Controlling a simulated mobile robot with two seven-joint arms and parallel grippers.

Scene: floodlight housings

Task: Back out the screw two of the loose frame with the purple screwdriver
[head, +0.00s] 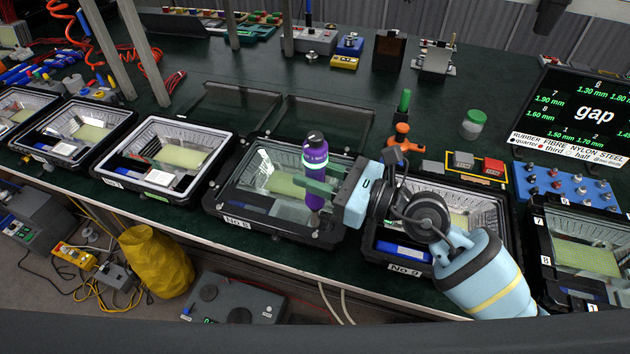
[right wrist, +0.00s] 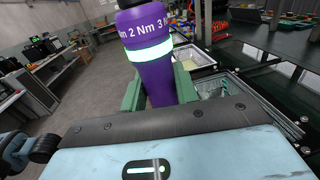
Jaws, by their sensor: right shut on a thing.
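The purple screwdriver (head: 315,155) stands upright, with a black cap and a light band. My right gripper (head: 318,186) is shut on its handle with green fingers. In the right wrist view the purple handle (right wrist: 155,65) sits between the fingers, its torque marks readable. The shaft points down at the front right part of the black-framed housing No 8 (head: 225,208). I cannot tell whether the tip touches a screw. The frame's screws are too small to tell apart, and the tool and gripper cover part of its right side. My left gripper is not in view.
Housing No 9 (head: 405,268) lies under my right arm. A white-framed housing (head: 150,188) stands to the left of No 8. Behind are an orange-based green-handled tool (head: 402,132), a jar (head: 473,124) and a gap display (head: 590,112). Dark glass panes (head: 235,105) lie behind No 8.

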